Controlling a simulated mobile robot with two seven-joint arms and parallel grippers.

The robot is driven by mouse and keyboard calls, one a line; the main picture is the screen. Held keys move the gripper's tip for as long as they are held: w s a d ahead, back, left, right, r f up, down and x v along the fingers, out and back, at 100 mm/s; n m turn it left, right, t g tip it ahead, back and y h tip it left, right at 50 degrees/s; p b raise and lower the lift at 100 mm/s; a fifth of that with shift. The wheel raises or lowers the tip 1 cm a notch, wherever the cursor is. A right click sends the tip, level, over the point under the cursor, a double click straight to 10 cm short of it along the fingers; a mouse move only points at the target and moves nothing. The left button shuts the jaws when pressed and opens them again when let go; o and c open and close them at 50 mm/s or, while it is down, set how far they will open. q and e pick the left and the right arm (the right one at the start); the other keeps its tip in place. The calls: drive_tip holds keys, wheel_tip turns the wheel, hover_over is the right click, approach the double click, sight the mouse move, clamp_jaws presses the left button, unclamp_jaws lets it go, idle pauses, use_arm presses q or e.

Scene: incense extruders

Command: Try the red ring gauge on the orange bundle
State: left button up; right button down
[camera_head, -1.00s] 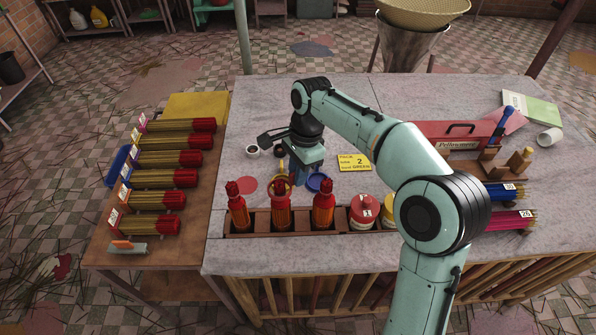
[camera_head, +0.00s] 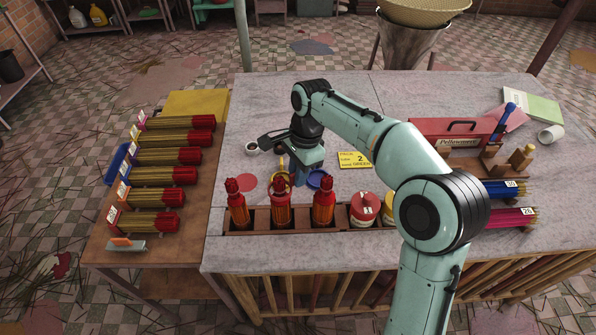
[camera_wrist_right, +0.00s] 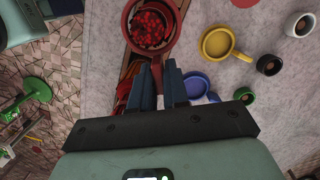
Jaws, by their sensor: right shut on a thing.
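Three upright orange bundles with red tops stand in the wooden rack, among them a left one (camera_head: 238,207), a middle one (camera_head: 280,206) and a right one (camera_head: 324,205). My right gripper (camera_head: 292,180) points down just behind the middle one. In the right wrist view its fingers (camera_wrist_right: 165,75) are close together, with the red ring gauge (camera_wrist_right: 128,20) just beyond their tips. The ring surrounds the red tips of a bundle (camera_wrist_right: 152,28) as seen from above; how far down it sits I cannot tell. The gripped handle is mostly hidden. My left gripper is out of view.
A yellow ring gauge (camera_wrist_right: 215,43) and a blue one (camera_wrist_right: 195,84) lie close by on the table. A red-and-white jar (camera_head: 364,210) stands in the rack to the right. A yellow card (camera_head: 354,160) lies behind it. Several red-tipped bundles (camera_head: 165,174) lie on the left side table.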

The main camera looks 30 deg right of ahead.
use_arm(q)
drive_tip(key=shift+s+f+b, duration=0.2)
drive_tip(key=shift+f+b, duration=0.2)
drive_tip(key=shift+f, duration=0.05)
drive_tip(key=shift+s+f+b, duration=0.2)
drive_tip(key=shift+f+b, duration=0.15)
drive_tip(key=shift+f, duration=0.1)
use_arm(e)
drive_tip(key=shift+f, duration=1.5)
drive_tip(key=shift+r+p, duration=2.15)
drive_tip(key=shift+r, duration=0.8)
drive_tip(key=shift+r+p, duration=1.6)
drive_tip(key=shift+r, duration=1.05)
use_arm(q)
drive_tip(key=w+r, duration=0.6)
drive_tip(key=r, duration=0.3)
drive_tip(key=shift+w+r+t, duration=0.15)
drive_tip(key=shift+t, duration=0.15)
